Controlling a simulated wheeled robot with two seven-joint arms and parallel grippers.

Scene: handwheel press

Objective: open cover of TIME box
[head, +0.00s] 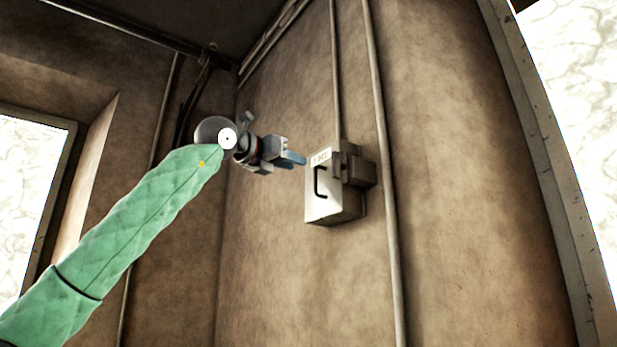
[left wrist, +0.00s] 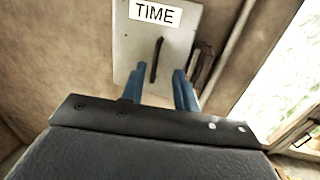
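The TIME box (head: 340,210) is a grey box on the wall, right of centre in the head view. Its cover (head: 318,205) looks closed, with a dark bar handle (head: 318,182) and a white label above it. In the left wrist view the cover (left wrist: 128,42) carries the label TIME (left wrist: 154,13), and the handle (left wrist: 156,60) stands upright below it. My left gripper (head: 297,159) is at the left of the box near its upper part. Its blue fingers (left wrist: 160,82) are apart with nothing between them, pointing at the handle's lower end. My right gripper is in neither view.
A vertical pipe (head: 384,170) runs along the wall right of the box, and a thinner conduit (head: 334,75) enters its top. A bright window (head: 25,190) is at the left edge. The wall below the box is clear.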

